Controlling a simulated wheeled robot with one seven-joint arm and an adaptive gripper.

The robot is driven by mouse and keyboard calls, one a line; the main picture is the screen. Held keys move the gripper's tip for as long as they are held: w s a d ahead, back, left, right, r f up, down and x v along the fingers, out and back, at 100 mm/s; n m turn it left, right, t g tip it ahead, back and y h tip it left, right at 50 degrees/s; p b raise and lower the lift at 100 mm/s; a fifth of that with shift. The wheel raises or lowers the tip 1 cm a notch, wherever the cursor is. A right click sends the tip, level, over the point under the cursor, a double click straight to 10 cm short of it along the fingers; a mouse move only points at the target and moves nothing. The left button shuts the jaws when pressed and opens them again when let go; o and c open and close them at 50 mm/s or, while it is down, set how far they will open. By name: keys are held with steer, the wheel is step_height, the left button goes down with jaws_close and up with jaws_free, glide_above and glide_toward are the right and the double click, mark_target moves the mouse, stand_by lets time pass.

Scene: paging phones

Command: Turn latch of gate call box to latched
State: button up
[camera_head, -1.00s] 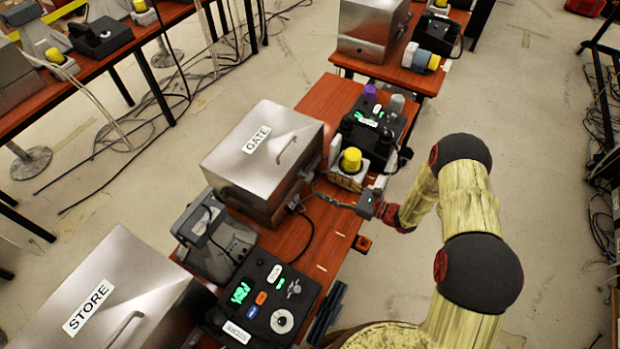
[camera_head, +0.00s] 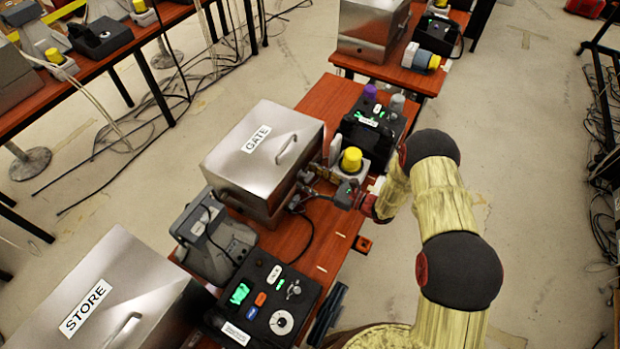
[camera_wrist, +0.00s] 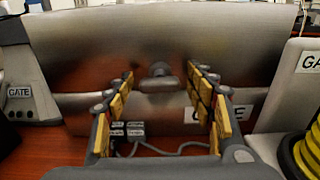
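The gate call box (camera_head: 265,150) is a silver metal box with a GATE label on its lid, standing on the red-brown table. In the wrist view its front face (camera_wrist: 90,60) fills the upper middle. The latch, a dark knob with a short bar (camera_wrist: 160,76), sits at the centre of that face, its bar looking roughly level. My gripper (camera_wrist: 163,92) is open, with its yellow-padded fingers on either side of the latch in the picture. I cannot tell whether they touch it. In the head view my gripper (camera_head: 310,190) is at the box's right-hand front side.
A yellow-topped device (camera_head: 351,160) stands close beside my gripper. A black phone (camera_head: 372,130) is behind it. The STORE box (camera_head: 95,290) and a black keypad unit (camera_head: 262,305) are nearer. Cables (camera_wrist: 170,150) lie below the gripper on the table.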

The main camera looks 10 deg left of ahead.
steer(key=shift+c, duration=1.2)
steer(key=c, duration=0.9)
steer(key=shift+n, duration=0.3)
steer(key=n+b, duration=0.3)
steer(key=n, duration=0.1)
steer(key=shift+f, duration=0.1)
steer(key=n+b, duration=0.3)
steer(key=n, duration=0.1)
steer(key=shift+n+b, duration=0.35)
steer(key=shift+n, duration=0.05)
steer(key=n+b, duration=0.3)
steer(key=n, duration=0.1)
steer(key=shift+f+b, duration=0.1)
steer(key=shift+b, duration=0.25)
steer(key=n+b, duration=0.3)
steer(key=n, duration=0.1)
steer(key=shift+n+b, duration=0.35)
steer(key=shift+n, duration=0.05)
